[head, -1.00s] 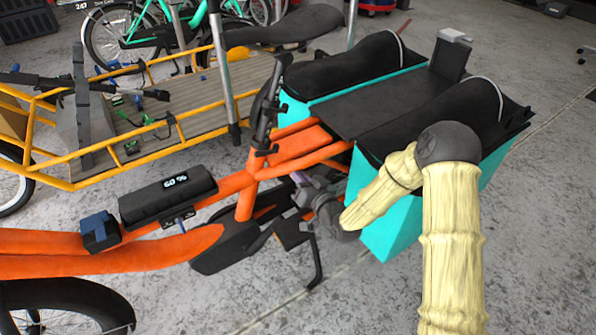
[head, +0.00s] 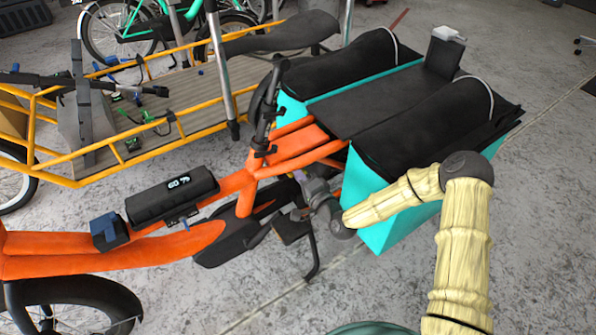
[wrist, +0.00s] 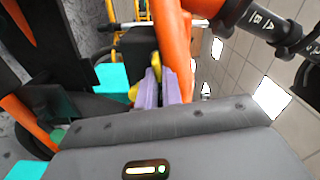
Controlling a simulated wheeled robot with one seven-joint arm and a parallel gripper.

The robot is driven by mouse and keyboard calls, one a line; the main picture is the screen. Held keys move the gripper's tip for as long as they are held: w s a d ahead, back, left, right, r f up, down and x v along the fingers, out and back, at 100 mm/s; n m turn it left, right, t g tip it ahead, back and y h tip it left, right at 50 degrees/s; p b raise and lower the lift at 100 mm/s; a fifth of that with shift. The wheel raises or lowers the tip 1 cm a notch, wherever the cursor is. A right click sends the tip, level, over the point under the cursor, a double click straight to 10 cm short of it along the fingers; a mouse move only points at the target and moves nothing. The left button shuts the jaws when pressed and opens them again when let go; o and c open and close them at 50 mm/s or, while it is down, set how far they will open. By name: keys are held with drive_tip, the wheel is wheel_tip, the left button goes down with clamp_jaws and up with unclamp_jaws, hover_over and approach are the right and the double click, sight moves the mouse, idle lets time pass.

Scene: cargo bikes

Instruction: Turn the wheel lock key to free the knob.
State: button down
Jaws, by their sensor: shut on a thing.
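My gripper (wrist: 160,88) shows two purple fingers close together in the wrist view, shut on a small yellow piece (wrist: 157,64), which looks like the wheel lock key. A yellow rounded part (wrist: 132,94), perhaps the knob, shows just left of the fingers. An orange frame tube (wrist: 172,35) stands right beside and behind the fingertips. In the head view my gripper (head: 299,176) reaches in beside the orange cargo bike (head: 250,180), behind its saddle area. The lock and key are hidden there, and the key's angle is hard to tell.
Teal and black panniers (head: 372,218) hang at the bike's rear, close to my forearm. A black battery (head: 172,196) sits on the frame. A yellow cargo bike (head: 150,150) stands behind. The grey floor (head: 540,230) at right is clear.

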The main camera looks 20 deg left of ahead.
drive_tip(key=shift+f+m, duration=0.1)
drive_tip(key=shift+m, duration=1.1)
drive_tip(key=c, duration=1.6)
unclamp_jaws()
drive_tip(key=shift+o, duration=0.2)
drive_tip(key=shift+d, duration=0.1)
drive_tip(key=p+v, duration=0.4)
drive_tip(key=v, duration=1.3)
drive_tip(key=shift+s+d, duration=0.1)
drive_tip(key=shift+d, duration=0.05)
